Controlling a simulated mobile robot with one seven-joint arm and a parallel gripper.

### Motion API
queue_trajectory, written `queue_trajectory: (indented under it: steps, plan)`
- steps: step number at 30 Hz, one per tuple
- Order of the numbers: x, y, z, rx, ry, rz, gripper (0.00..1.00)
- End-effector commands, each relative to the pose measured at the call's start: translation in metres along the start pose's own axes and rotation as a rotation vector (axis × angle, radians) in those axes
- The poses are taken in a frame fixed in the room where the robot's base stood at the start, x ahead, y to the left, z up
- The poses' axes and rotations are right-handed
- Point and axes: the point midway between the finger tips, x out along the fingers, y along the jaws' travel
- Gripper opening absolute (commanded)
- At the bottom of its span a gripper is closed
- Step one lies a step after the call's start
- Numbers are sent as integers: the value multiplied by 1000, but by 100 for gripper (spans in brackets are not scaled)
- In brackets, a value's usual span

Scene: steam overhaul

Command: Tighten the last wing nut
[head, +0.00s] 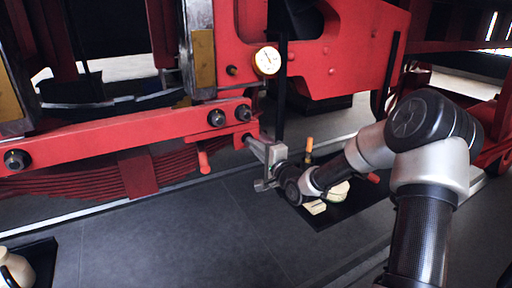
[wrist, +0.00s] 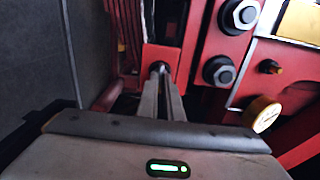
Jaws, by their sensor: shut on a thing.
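My gripper (head: 250,142) is at the end of the red beam (head: 120,140), below its bolt heads. In the wrist view my gripper (wrist: 161,72) has its two long fingers close together at a red block (wrist: 160,53). They are shut on a small dark metal piece (wrist: 157,66), seemingly the wing nut. Its wings and thread are mostly hidden by the fingertips, so I cannot tell how far it is turned.
A round gauge (head: 266,61) is just above the work spot. Large bolts (wrist: 219,71) are close to the fingers. A red handle-like part (head: 204,160) hangs to the left. A dark tray (head: 335,222) with several items lies beneath my arm. Another tray (head: 42,252) holds a beige jug (head: 15,268).

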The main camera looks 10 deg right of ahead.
Motion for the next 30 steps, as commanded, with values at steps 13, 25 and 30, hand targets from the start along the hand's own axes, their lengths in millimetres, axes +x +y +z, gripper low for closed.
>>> queue_trajectory:
  steps: [13,25,30]
  plan:
    - [0,1,0,1,0,2,25]
    - [-26,1,-1,-1,2,3,25]
    - [-67,1,-1,0,3,4,25]
